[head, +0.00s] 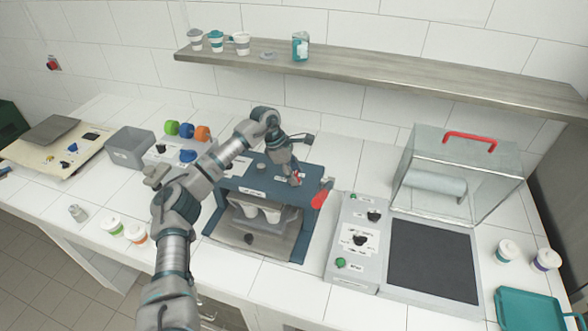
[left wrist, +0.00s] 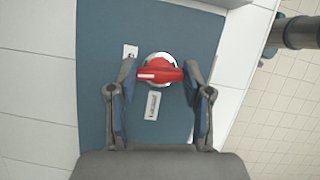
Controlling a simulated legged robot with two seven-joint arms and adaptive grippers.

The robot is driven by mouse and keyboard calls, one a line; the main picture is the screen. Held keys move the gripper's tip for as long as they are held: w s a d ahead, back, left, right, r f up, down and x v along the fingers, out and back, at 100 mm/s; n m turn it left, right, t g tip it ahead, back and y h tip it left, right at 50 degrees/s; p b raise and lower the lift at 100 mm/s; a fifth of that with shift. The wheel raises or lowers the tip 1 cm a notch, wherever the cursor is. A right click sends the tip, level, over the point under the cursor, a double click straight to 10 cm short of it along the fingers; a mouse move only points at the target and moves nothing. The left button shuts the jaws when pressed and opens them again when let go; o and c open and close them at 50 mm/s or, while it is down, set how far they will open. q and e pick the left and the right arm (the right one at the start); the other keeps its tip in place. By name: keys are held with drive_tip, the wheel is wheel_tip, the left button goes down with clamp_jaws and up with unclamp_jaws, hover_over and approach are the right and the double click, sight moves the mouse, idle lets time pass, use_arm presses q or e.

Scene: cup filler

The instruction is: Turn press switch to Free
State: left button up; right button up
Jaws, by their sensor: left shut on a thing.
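The knob's white mark points left in that view. My left gripper (left wrist: 159,78) has one finger on each side of the knob and is shut on it. In the head view my left gripper (head: 295,178) is over the press's top right. The label text is too small to read.
A grey bin (head: 130,148) stands left. A shelf (head: 380,75) runs above.

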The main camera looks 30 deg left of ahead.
use_arm(q)
drive_tip(key=shift+m+g+p, duration=0.3)
drive_tip(key=shift+m+p, duration=0.15)
drive_tip(key=shift+m, duration=0.35)
drive_tip(key=shift+w, duration=0.1)
drive_tip(key=o, duration=1.2)
drive_tip(key=shift+a, duration=0.1)
drive_tip(key=shift+c, duration=0.2)
drive_tip(key=shift+a+f, duration=0.1)
drive_tip(key=shift+a+r, duration=0.15)
drive_tip(key=shift+r, duration=0.25)
drive_tip(key=w+v, duration=0.1)
drive_tip(key=v, duration=1)
drive_tip(key=shift+s+a, duration=0.3)
drive_tip(key=shift+s, duration=0.1)
